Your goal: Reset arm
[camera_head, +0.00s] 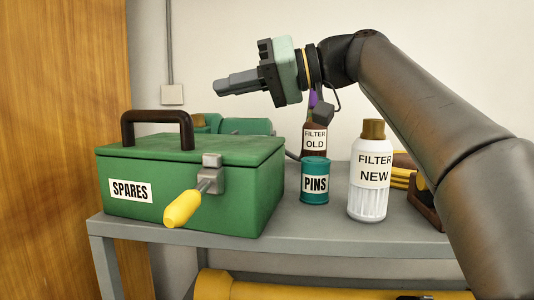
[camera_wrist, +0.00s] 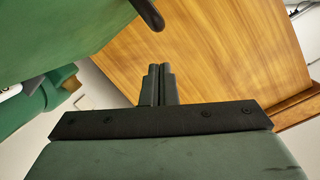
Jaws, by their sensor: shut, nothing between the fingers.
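My gripper (camera_head: 236,83) is in the air above the right part of the green SPARES box (camera_head: 226,214), pointing left. Its fingers are together with nothing between them. In the wrist view my gripper (camera_wrist: 157,84) also shows shut and empty, with the wooden panel (camera_wrist: 215,50) beyond it. The SPARES box is closed, with a dark handle on its lid (camera_head: 157,117). A yellow-handled screwdriver (camera_head: 183,207) sits at the box's metal latch (camera_head: 211,175).
The grey shelf (camera_head: 290,232) holds a teal PINS can (camera_head: 314,182), a dark FILTER OLD bottle (camera_head: 314,140) and a white FILTER NEW bottle (camera_head: 369,172), all right of the box. A wooden panel stands at the left. The space above the box is clear.

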